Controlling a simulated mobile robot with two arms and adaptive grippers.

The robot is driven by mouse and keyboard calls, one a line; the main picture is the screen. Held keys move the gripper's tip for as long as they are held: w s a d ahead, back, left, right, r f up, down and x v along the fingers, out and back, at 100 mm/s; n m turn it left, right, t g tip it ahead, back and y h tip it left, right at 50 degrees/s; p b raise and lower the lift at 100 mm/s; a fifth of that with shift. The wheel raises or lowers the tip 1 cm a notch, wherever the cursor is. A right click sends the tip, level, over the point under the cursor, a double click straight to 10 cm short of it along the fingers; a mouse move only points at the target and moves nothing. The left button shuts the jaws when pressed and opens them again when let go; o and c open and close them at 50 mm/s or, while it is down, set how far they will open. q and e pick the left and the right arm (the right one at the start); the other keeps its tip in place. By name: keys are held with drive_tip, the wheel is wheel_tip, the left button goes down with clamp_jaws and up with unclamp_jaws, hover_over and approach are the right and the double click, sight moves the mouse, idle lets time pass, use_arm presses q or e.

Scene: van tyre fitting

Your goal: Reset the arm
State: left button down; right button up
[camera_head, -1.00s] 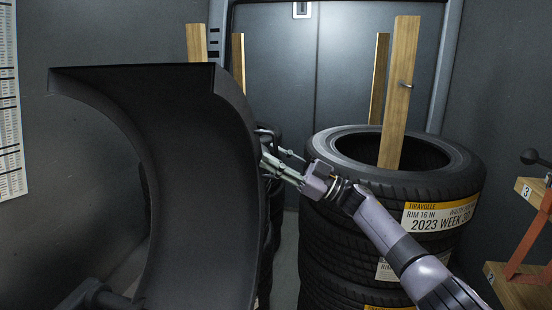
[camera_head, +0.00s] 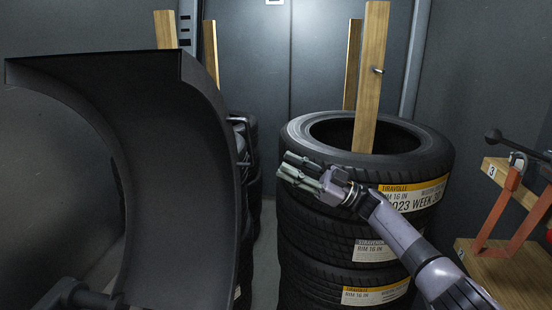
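My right gripper (camera_head: 284,164) is in the middle of the head view, its arm coming in from the lower right. Its two fingers point left and stand apart with nothing between them. It is in front of the left side of a stack of tyres (camera_head: 320,215); I cannot tell whether it touches them. My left gripper is not in view.
A large dark curved panel (camera_head: 170,170) fills the left. More tyres (camera_head: 250,190) stand partly hidden behind it. Wooden posts (camera_head: 371,80) rise from the stacks. A wooden shelf (camera_head: 505,275) with an orange-handled tool (camera_head: 505,210) is at the right.

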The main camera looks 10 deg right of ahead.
drive_tip(key=shift+s+d+f, duration=0.15)
drive_tip(key=shift+d+f, duration=0.05)
drive_tip(key=shift+d, duration=0.1)
